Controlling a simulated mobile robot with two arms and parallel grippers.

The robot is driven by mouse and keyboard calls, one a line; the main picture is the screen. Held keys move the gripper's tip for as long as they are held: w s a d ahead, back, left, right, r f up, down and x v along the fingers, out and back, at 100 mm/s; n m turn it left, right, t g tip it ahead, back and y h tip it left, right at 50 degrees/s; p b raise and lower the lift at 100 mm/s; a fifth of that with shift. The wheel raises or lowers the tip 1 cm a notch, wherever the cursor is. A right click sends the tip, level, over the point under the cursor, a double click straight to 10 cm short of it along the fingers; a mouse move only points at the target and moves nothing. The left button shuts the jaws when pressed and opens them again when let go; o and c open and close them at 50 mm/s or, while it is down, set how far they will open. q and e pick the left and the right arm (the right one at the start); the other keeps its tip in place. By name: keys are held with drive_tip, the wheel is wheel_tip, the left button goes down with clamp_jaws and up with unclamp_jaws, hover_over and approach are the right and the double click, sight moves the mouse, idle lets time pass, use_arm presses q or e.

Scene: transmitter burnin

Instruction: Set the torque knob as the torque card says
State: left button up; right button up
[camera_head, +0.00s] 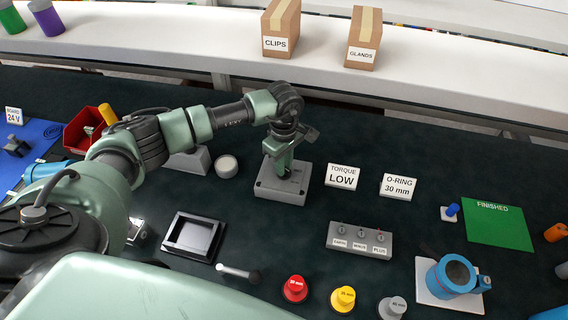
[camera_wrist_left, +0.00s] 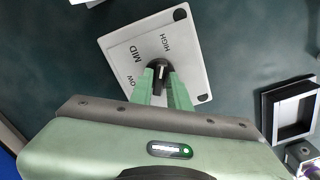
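The torque card (camera_head: 342,177) reads "TORQUE LOW" and stands upright to the right of the torque box. The grey torque box (camera_head: 281,194) sits on the dark bench. In the left wrist view its pale top (camera_wrist_left: 188,55) carries the labels HIGH, MID and a partly hidden LOW. The dark torque knob (camera_wrist_left: 158,71) is partly covered by my fingers, and its setting cannot be read clearly. My left gripper (camera_head: 283,172) points down at the box. In the wrist view its green fingertips are on both sides of the knob; whether they press on it cannot be told. My right gripper is not in view.
An O-ring card (camera_head: 398,186) stands right of the torque card. A grey switch box (camera_head: 360,240) lies in front. A grey cylinder (camera_head: 226,167) stands left of the torque box, and a dark square tray (camera_head: 193,237) is front left.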

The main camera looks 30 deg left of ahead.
use_arm(q)
clamp_jaws()
drive_tip(key=n+b, duration=0.2)
drive_tip(key=n, duration=0.2)
drive_tip(key=shift+f+b, duration=0.1)
drive_tip(key=shift+b, duration=0.2)
drive_tip(key=n+b, duration=0.1)
drive_tip(key=n, duration=0.3)
drive_tip(key=shift+b, duration=0.3)
drive_tip(key=n+b, duration=0.1)
drive_tip(key=n, duration=0.2)
drive_tip(key=shift+n, duration=0.3)
drive_tip(key=n+b, duration=0.1)
drive_tip(key=n, duration=1.1)
drive_tip(key=shift+r+b, duration=0.2)
drive_tip(key=shift+b, duration=0.2)
drive_tip(key=shift+w+n, duration=0.1)
drive_tip(key=shift+n, duration=0.3)
